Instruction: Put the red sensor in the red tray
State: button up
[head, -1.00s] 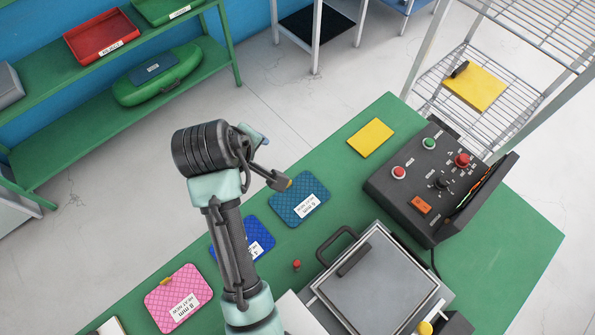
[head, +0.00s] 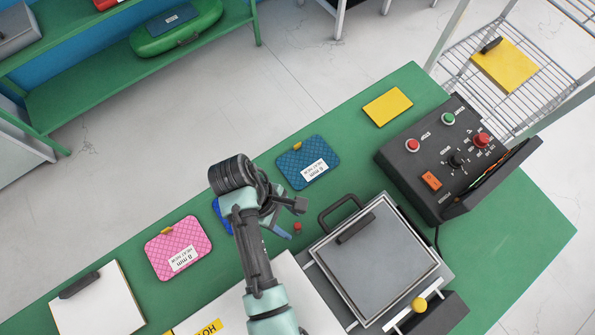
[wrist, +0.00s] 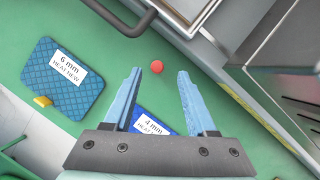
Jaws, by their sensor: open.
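The red sensor (head: 298,227) is a small red cylinder standing on the green table beside the press. In the wrist view the red sensor (wrist: 157,66) shows as a red disc just beyond and between my fingertips. My gripper (wrist: 160,76) is open with nothing between its light-blue fingers. In the head view my gripper (head: 287,222) is just left of the sensor, partly hidden by my wrist. The red tray (head: 104,3) shows only as a sliver at the top edge, on the green shelf.
A press with a dark handle (head: 338,206) stands right of the sensor, with a black control box (head: 440,160) behind it. Blue 6 mm (head: 308,162) and pink 8 mm (head: 179,249) boards lie on the table. A blue 4 mm board (wrist: 152,123) is partly under my gripper.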

aim_at(297, 227)
jog(key=x, duration=0.5)
jog(key=shift+w+f+p, duration=0.1)
jog(key=shift+w+p, duration=0.1)
jog(key=shift+p, duration=0.15)
grip_shut()
